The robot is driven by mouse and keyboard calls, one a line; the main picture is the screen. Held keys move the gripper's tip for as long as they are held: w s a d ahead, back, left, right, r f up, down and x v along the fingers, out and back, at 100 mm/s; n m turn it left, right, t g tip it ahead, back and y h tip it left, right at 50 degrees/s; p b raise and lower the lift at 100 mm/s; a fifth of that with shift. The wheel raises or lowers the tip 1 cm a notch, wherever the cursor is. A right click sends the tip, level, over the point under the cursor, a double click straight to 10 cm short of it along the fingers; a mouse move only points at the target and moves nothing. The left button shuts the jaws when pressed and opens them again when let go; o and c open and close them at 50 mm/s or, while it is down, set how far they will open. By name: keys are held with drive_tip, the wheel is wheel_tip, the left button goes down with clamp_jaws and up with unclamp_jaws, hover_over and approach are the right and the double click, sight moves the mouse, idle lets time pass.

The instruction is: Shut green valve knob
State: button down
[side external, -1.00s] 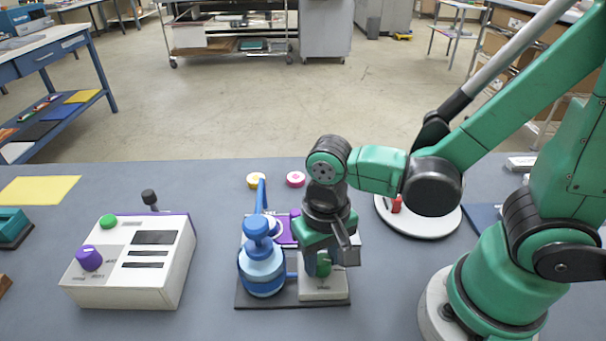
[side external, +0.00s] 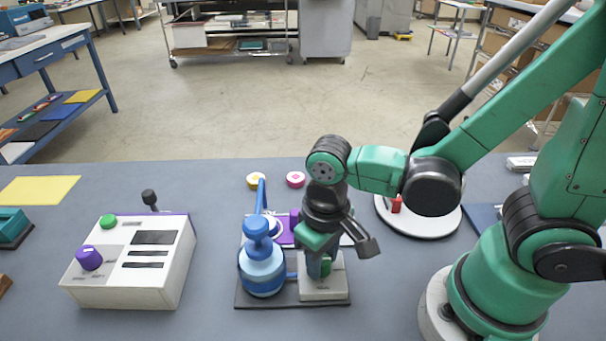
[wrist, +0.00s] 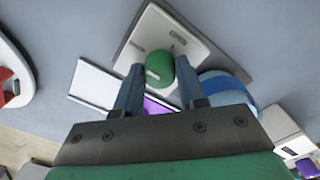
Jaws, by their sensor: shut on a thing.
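The green valve knob (wrist: 160,68) is on a light grey block (side external: 322,291) on a dark base plate. In the wrist view it lies between the two fingers of my gripper (wrist: 160,82), one on each side. In the side view my gripper (side external: 322,262) points down over the block, shut on the knob (side external: 326,268), which is partly hidden by the fingers. A blue bottle-like vessel (side external: 262,272) stands on the same base plate just left of the block, close to my gripper.
A white control box (side external: 135,262) with a purple knob and a green button stands at the left. A round white plate (side external: 440,222) with a red part lies at the right behind my arm. Yellow and pink discs (side external: 295,179) lie near the table's back edge.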

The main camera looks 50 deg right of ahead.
drive_tip(key=c, duration=0.5)
unclamp_jaws()
drive_tip(key=shift+r, duration=2.8)
drive_tip(key=w+d+r+t, duration=0.4)
drive_tip(key=w+d+t, duration=0.1)
drive_tip(key=d+t, duration=0.2)
drive_tip(key=shift+w+d+r, duration=0.3)
drive_tip(key=shift+d, duration=0.3)
